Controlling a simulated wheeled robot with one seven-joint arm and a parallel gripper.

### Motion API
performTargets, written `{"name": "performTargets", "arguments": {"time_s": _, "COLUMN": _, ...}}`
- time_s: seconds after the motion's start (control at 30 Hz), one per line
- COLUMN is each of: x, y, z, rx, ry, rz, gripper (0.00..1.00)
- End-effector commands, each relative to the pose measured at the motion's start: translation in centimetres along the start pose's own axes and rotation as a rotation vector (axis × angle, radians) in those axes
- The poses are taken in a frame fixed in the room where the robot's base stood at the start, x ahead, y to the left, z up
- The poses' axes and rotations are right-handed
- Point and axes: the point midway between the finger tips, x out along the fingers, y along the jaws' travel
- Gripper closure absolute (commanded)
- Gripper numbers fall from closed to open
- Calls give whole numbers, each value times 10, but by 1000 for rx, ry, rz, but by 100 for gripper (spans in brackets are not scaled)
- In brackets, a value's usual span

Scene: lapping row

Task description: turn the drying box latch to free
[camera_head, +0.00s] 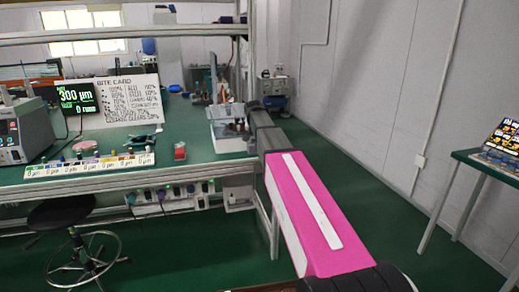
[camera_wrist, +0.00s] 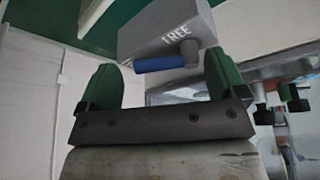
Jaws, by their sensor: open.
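In the wrist view, the drying box (camera_wrist: 150,35) is a grey block with the word FREE in white on its face. Its latch has a blue handle (camera_wrist: 160,63) that lies almost level in the picture. The handle's right end joins a grey pivot (camera_wrist: 189,52), just below the FREE lettering. My gripper (camera_wrist: 160,70) is open, with green fingers to the left and right of the handle. The right finger is close to the pivot; I cannot tell whether it touches. Nothing is held. In the head view, I cannot make out the gripper or the latch.
In the head view, my pink arm reaches toward the right end of a green workbench (camera_head: 190,150). The bench carries a lit display (camera_head: 78,98), a sign card (camera_head: 125,100) and a row of labelled blocks (camera_head: 90,166). A stool (camera_head: 75,225) stands in front. A side table (camera_head: 480,160) stands right.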

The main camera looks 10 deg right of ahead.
Motion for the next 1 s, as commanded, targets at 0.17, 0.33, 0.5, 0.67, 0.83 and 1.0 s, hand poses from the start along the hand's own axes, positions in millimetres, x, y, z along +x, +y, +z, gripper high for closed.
{"name": "performTargets", "arguments": {"time_s": 0.17, "x": 1, "y": -2, "z": -3, "rx": -57, "ry": 2, "rz": -32, "gripper": 1}}
{"name": "performTargets", "arguments": {"time_s": 0.33, "x": 2, "y": -2, "z": -7, "rx": -177, "ry": 3, "rz": -83, "gripper": 1}}
{"name": "performTargets", "arguments": {"time_s": 0.5, "x": 4, "y": -2, "z": -11, "rx": -312, "ry": 3, "rz": -137, "gripper": 1}}
{"name": "performTargets", "arguments": {"time_s": 0.67, "x": 6, "y": -1, "z": -14, "rx": -423, "ry": 3, "rz": -181, "gripper": 1}}
{"name": "performTargets", "arguments": {"time_s": 0.83, "x": -5, "y": 1, "z": -15, "rx": -491, "ry": 3, "rz": -208, "gripper": 1}}
{"name": "performTargets", "arguments": {"time_s": 1.0, "x": -30, "y": 6, "z": -16, "rx": -489, "ry": 3, "rz": -207, "gripper": 1}}
